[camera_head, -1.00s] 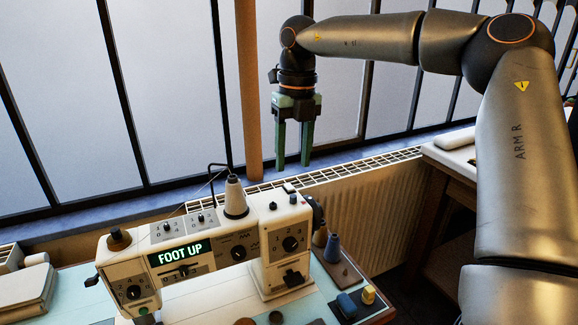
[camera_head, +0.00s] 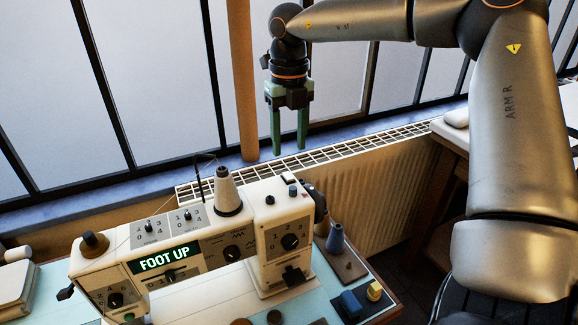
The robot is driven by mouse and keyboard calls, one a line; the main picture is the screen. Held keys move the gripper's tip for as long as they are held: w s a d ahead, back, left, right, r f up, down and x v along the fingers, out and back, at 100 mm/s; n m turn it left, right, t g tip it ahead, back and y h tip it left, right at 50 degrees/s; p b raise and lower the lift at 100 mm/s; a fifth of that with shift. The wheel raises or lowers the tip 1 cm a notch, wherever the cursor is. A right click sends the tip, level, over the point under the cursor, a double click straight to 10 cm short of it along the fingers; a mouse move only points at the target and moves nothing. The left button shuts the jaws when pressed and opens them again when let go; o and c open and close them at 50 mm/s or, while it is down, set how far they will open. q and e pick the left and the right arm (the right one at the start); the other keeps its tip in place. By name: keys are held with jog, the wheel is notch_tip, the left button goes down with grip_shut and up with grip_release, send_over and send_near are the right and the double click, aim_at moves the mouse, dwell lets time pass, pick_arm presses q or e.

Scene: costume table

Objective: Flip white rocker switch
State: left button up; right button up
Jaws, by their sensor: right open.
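A cream sewing machine (camera_head: 283,222) stands on the table, its display (camera_head: 164,257) reading "FOOT UP". A small pale piece (camera_head: 289,178) at the right end of its top looks like the white rocker switch; a small dark part (camera_head: 292,190) sits just in front of it. At this size I cannot tell which way it is tipped. My right gripper (camera_head: 289,148) points down with its two green fingers apart and empty. In the picture its fingertips are just above the pale piece, with a gap between them. My left gripper is not in view.
A thread cone (camera_head: 227,192) and a thin dark rod stand on the machine's top, left of the switch area. A round black knob (camera_head: 269,199) is close by. A radiator (camera_head: 370,205) and barred windows (camera_head: 150,70) are behind. A blue spool (camera_head: 336,239) stands at right.

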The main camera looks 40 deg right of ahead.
aim_at(289, 176)
notch_tip(289, 176, down, 7)
jog(key=shift+r, duration=0.1)
dwell(0.3)
grip_shut()
dwell(0.5)
